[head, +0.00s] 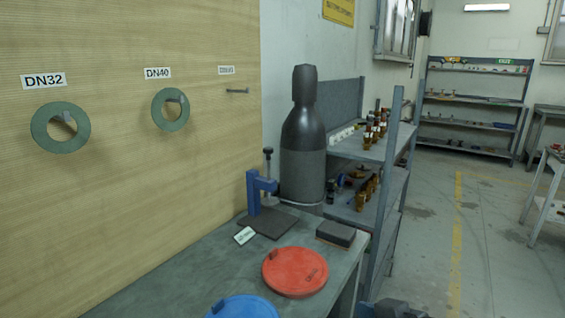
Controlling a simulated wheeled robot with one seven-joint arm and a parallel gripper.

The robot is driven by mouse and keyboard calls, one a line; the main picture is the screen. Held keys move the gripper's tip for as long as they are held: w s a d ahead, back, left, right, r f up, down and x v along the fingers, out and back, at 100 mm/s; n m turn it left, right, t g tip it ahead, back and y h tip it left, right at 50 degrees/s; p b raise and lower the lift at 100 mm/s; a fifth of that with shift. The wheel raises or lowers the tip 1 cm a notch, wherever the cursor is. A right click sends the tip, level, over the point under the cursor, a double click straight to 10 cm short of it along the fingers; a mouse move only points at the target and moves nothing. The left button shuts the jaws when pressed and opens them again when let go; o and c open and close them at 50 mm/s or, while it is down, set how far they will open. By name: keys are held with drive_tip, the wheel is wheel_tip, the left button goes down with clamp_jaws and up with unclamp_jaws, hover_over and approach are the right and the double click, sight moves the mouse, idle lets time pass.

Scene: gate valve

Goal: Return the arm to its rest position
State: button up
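My gripper is not recognisable in the head view, so I cannot see its fingers or whether it holds anything. A dark grey and blue shape (396,308) is cut off by the bottom edge, right of the workbench. I cannot tell whether it is part of my arm. The workbench (150,291) carries a red disc (296,271) marked with lettering and a blue disc (243,307), cut off below. Green rings hang on the wooden board under labels DN32 (44,81) and DN40 (157,73). The peg (238,91) under the third label is bare.
A blue press (254,191), a white tag (244,236) and a dark block (336,234) stand on the workbench. Behind are a dark gas cylinder (303,150) and a shelf rack (392,160) with small bottles. Open floor (480,250) lies to the right.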

drive_tip(key=s+d+f+m+t+h, duration=0.1)
drive_tip(key=s+f+m+t+h, duration=0.2)
drive_tip(key=s, duration=0.6)
drive_tip(key=s+d+f+m+t+h, duration=0.1)
drive_tip(key=s+d+f+m+h, duration=0.25)
drive_tip(key=s, duration=0.55)
drive_tip(key=s+d+r+n, duration=0.1)
drive_tip(key=s+d+r, duration=0.1)
drive_tip(key=s, duration=0.7)
drive_tip(key=s+d+r+n+t+h, duration=0.1)
drive_tip(key=s+d+r, duration=0.2)
drive_tip(key=s, duration=0.6)
drive_tip(key=shift+s+d, duration=0.25)
drive_tip(key=shift+d, duration=0.45)
